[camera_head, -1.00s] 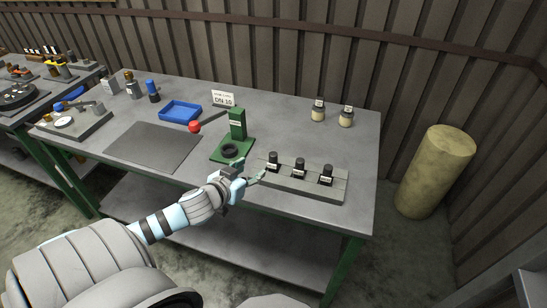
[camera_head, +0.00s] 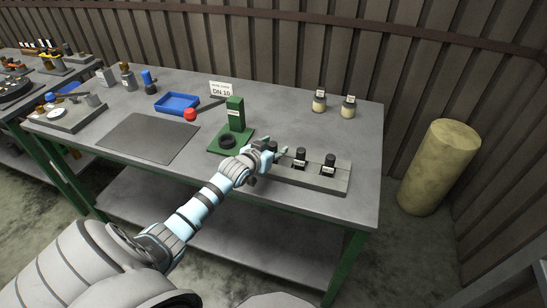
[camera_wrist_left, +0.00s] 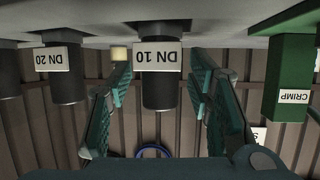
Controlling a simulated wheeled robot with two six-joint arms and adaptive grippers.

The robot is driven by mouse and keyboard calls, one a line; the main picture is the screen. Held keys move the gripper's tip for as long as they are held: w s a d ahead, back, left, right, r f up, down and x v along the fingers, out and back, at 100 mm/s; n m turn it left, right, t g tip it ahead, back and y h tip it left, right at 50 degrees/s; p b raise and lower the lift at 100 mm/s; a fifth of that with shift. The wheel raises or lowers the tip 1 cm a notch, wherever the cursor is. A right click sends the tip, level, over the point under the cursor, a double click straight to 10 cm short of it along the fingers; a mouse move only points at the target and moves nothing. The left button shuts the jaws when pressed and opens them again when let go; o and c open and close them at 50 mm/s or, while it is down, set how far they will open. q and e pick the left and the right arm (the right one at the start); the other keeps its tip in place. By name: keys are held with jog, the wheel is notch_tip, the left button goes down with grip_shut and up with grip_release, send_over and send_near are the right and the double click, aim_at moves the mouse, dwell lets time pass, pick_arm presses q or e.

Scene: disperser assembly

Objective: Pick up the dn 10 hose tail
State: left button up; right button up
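The DN 10 hose tail (camera_wrist_left: 160,86), a black cylinder with a white label, shows upside down in the left wrist view. It sits between the two spread fingers of my left gripper (camera_wrist_left: 161,98), with a visible gap on each side. In the head view my left gripper (camera_head: 266,151) is at the left end of the grey rack (camera_head: 318,182), and the DN 10 hose tail (camera_head: 272,146) is largely hidden behind it. My right gripper is not in view.
Two other black hose tails stand in the rack, the middle one (camera_head: 300,155) and the right one (camera_head: 329,162). A green crimp stand (camera_head: 235,115) is close on the left. A blue tray (camera_head: 177,103), a red ball (camera_head: 190,114) and a dark mat (camera_head: 148,138) lie further left.

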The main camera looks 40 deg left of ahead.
pick_arm(q)
jog(key=shift+r, duration=0.1)
grip_shut()
